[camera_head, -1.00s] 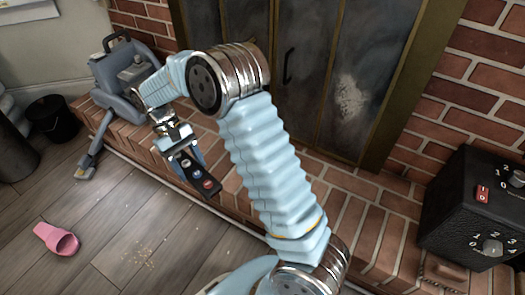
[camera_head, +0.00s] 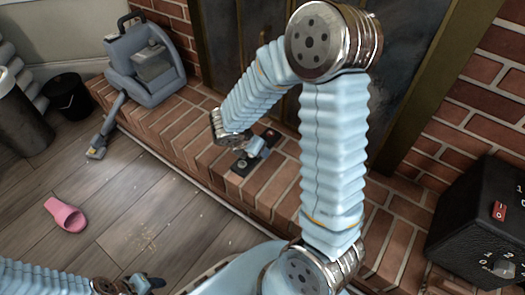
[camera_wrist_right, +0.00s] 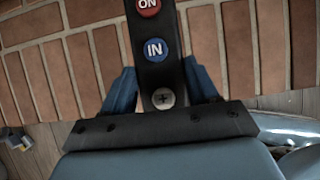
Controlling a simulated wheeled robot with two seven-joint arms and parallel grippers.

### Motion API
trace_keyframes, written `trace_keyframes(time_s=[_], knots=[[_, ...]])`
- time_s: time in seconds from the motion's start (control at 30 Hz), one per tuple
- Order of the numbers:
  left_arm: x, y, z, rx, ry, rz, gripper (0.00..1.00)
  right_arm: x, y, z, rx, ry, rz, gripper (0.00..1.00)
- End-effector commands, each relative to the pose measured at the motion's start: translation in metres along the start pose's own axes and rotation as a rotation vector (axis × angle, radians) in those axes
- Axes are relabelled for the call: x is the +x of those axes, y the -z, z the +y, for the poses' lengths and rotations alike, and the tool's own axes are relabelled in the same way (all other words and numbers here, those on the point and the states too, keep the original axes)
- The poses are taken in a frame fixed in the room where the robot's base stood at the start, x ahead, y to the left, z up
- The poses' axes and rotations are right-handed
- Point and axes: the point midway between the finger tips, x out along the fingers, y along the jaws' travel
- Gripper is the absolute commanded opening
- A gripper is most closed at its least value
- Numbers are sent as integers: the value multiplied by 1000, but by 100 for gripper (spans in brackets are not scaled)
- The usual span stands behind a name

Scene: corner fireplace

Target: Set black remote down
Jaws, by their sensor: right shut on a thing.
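The black remote (camera_head: 241,167) has a red ON button and a blue IN button, seen in the right wrist view (camera_wrist_right: 153,75). My right gripper (camera_head: 256,149) is shut on it, with a blue finger on each side in the wrist view (camera_wrist_right: 155,90). The remote is over the brick hearth (camera_head: 200,158), low and close to its top; I cannot tell whether it touches the bricks. My arm hides part of the area around it. My left gripper (camera_head: 147,284) shows at the bottom left edge, partly cut off, away from the remote.
A grey-blue vacuum cleaner (camera_head: 147,70) stands on the hearth's left end. A black box with dials (camera_head: 485,215) stands at the right. A pink slipper (camera_head: 65,214) lies on the wooden floor. A black bucket (camera_head: 68,97) is at the far left. Dark fireplace doors stand behind.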

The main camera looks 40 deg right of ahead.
Motion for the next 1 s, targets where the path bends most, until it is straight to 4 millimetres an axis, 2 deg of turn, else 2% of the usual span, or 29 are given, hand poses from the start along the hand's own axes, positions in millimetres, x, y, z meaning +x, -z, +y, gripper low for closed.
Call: trace_keyframes(time_s=[0.03,0.1,0.2,0.3,0.6,0.73,1.0], knots=[[3,0,-1,0,-1,-1,43,15,-8,4,6,5,-1,23],[5,0,-1,0,-1,-1,43,32,-20,12,5,5,-2,23],[13,-1,-4,1,-3,-3,43,60,-20,18,2,5,-1,23],[16,-1,-5,1,-3,-2,43,78,-24,23,3,4,0,23],[21,0,-7,0,-3,0,43,105,-28,29,4,4,-1,23],[32,0,-11,0,-2,2,43,125,-15,29,2,4,0,23],[30,0,-10,0,-2,3,43,126,-14,30,4,2,-1,23]])
